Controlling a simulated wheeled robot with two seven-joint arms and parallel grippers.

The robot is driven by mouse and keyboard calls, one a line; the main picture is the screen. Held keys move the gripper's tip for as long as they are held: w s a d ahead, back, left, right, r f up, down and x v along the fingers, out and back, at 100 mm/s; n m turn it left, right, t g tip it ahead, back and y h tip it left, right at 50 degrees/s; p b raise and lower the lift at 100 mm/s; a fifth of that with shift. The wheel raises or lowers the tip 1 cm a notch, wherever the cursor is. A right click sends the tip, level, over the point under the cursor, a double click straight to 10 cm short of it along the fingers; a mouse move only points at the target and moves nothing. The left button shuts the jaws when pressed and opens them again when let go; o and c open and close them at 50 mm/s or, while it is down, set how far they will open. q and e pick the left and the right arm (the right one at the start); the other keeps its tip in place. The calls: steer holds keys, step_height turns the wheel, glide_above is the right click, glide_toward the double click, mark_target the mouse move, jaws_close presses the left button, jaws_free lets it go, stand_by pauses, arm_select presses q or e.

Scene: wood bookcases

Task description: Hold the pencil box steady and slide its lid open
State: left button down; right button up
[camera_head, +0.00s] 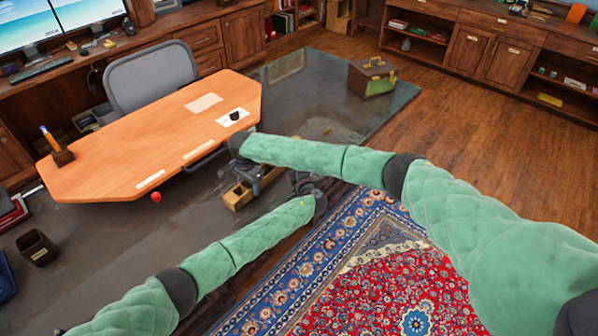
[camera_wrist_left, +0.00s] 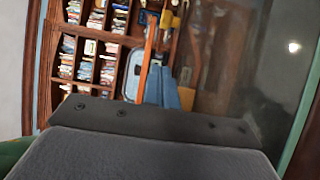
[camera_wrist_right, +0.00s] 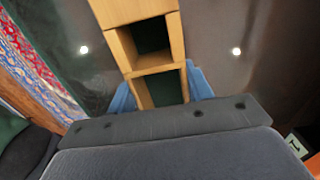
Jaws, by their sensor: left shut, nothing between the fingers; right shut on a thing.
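The pencil box (camera_head: 238,197) is a light wooden box low beside the desk in the head view. It also fills the upper middle of the right wrist view (camera_wrist_right: 152,70), where two dark open compartments show beside a solid wooden part at the far end. I cannot tell whether that part is the lid. My right gripper (camera_head: 252,178) is shut on the box, with blue fingers on either side of it (camera_wrist_right: 160,92). My left gripper is shut and empty; its blue fingers are together in the left wrist view (camera_wrist_left: 168,90). In the head view its hand is right of the box.
An orange-topped desk (camera_head: 165,135) with a pencil holder (camera_head: 60,155) stands left of the box. A grey chair (camera_head: 150,75) is behind it. A patterned rug (camera_head: 370,270) lies in front. Bookcases line the walls.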

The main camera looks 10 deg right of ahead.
arm_select(q)
steer(key=shift+s+d, duration=0.15)
steer(key=shift+s, duration=2.1)
arm_select(e)
steer(key=o, duration=1.2)
steer(key=shift+o, duration=0.2)
